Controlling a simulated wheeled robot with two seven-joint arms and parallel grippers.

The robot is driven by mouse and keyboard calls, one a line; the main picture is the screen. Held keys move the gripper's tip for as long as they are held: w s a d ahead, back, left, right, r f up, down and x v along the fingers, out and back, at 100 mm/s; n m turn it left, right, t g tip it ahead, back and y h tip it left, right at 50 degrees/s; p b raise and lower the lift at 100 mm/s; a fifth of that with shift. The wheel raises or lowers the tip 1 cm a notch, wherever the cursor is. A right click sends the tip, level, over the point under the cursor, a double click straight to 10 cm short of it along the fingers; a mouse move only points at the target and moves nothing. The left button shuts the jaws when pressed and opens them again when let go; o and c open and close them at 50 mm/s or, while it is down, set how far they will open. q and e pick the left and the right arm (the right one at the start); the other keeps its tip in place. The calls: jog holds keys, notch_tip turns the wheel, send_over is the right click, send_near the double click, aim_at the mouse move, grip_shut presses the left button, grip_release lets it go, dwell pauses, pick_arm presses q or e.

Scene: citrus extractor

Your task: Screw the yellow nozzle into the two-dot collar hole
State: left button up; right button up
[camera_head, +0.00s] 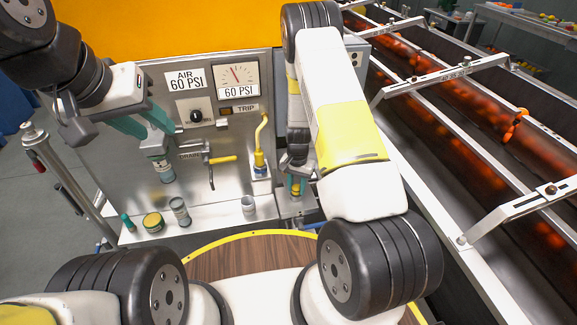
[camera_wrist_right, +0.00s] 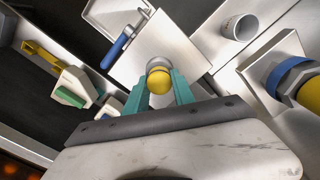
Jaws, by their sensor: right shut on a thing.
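The yellow nozzle (camera_wrist_right: 159,83), a rounded yellow piece with a silver ring, sits between the teal fingers of my right gripper (camera_wrist_right: 160,92) in the right wrist view. My right gripper (camera_head: 297,187) is shut on it, low at the right side of the steel panel in the head view, partly hidden by my forearm. My left gripper (camera_head: 148,128) is in front of the panel at left. A grey cylinder (camera_head: 164,171) is just below its teal fingers; whether they grip it is unclear. No collar dots can be made out.
On the steel shelf stand a teal cylinder (camera_head: 128,222), a yellow-topped can (camera_head: 153,222), a grey can (camera_head: 180,212) and a white cup (camera_head: 248,205). A conveyor (camera_head: 480,120) runs along the right.

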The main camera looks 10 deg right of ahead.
jog(key=m, duration=0.7)
jog(key=shift+s+m, duration=0.1)
jog(key=shift+m, duration=0.3)
jog(key=o, duration=0.7)
jog(key=shift+o, duration=0.2)
